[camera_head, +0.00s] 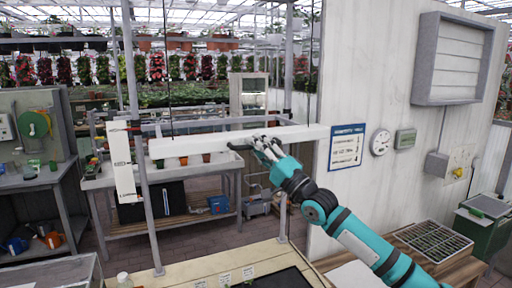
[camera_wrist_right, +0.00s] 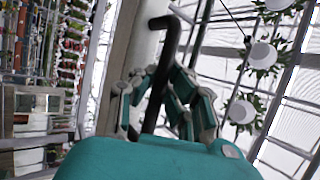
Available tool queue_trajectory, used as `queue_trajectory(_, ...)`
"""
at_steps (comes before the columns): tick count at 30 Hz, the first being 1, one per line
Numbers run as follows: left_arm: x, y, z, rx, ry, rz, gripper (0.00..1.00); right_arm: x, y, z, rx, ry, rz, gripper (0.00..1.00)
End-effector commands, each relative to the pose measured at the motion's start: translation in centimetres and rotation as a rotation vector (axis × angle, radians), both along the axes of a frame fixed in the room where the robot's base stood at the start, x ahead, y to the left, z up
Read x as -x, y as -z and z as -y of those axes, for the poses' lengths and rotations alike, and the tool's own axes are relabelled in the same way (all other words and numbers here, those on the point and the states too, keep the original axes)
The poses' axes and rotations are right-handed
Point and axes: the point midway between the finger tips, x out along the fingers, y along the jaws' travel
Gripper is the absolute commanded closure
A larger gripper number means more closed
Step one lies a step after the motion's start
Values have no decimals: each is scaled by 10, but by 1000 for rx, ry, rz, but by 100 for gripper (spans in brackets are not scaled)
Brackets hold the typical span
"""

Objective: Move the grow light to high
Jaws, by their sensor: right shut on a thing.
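The grow light (camera_head: 205,146) is a long white bar spanning the metal frame in the middle of the head view. A white scale card (camera_head: 123,170) with a red mark near its top stands by the bar's left end; its print is too small to read. My right gripper (camera_head: 266,148) is at the bar's right half. In the right wrist view my right gripper (camera_wrist_right: 160,98) is shut on a dark bent handle (camera_wrist_right: 168,55), which runs up between its fingers beside the pale bar. My left gripper is not in view.
A bench with labels and a dark tray (camera_head: 275,279) lies below the light. A wall with a blue sign (camera_head: 346,147) and a round dial (camera_head: 380,143) stands at right. Frame posts (camera_head: 149,215) flank the light at left. A seedling tray (camera_head: 432,241) sits at lower right.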

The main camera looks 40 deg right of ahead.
Motion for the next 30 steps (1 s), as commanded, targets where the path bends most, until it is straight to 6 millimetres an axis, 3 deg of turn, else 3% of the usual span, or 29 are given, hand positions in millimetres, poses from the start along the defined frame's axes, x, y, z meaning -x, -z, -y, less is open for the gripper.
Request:
queue_trajectory(2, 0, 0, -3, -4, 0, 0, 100, 1, -4, 1, 3, 4, 9, 100)
queue_trajectory(3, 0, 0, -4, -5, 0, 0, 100, 1, -4, 1, 2, 3, 10, 89)
queue_trajectory(6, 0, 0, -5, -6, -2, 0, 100, 1, -4, 1, 1, 3, 9, 77)
queue_trajectory(17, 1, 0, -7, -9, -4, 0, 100, 4, 1, 2, 0, 2, 2, 77)
queue_trajectory(30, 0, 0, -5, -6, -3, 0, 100, 50, 31, 13, 0, 2, -1, 77)
